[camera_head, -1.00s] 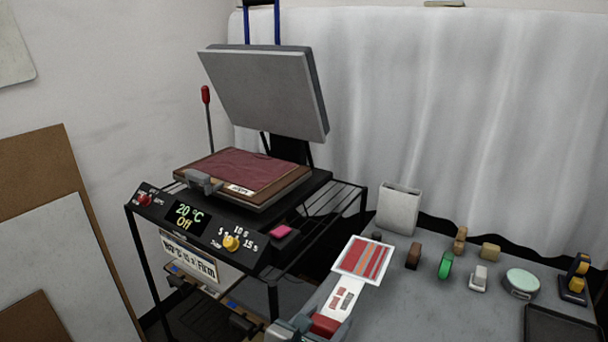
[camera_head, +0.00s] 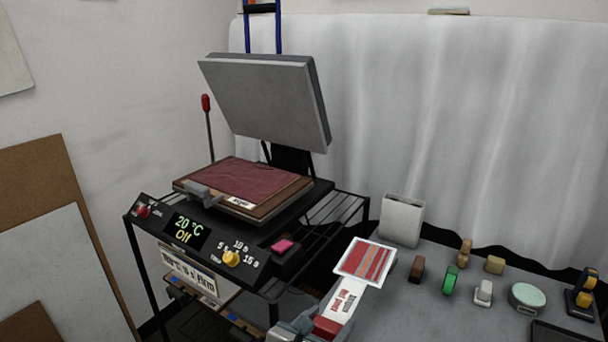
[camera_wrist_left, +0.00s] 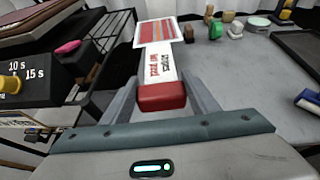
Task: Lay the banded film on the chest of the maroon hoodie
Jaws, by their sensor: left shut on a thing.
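The banded film (camera_head: 366,261) is a white-edged sheet with red, orange and grey stripes. A white printed tab (camera_head: 342,298) runs from it to a red grip block (camera_head: 327,327). My left gripper (camera_head: 314,328) is shut on this red block, at the bottom of the head view. The wrist view also shows the film (camera_wrist_left: 158,32) and the block (camera_wrist_left: 162,96) between the fingers. The maroon hoodie (camera_head: 240,178) lies flat on the lower platen of the open press, up and left of the film; no film shows on it. My right gripper is not in view.
The press's grey upper plate (camera_head: 265,100) is raised and tilted above the hoodie. The control panel (camera_head: 186,232) reads 20 °C, Off. A pink pad (camera_head: 283,246) sits beside the dial. A white bin (camera_head: 402,221) and several small items stand on the grey table (camera_head: 420,310).

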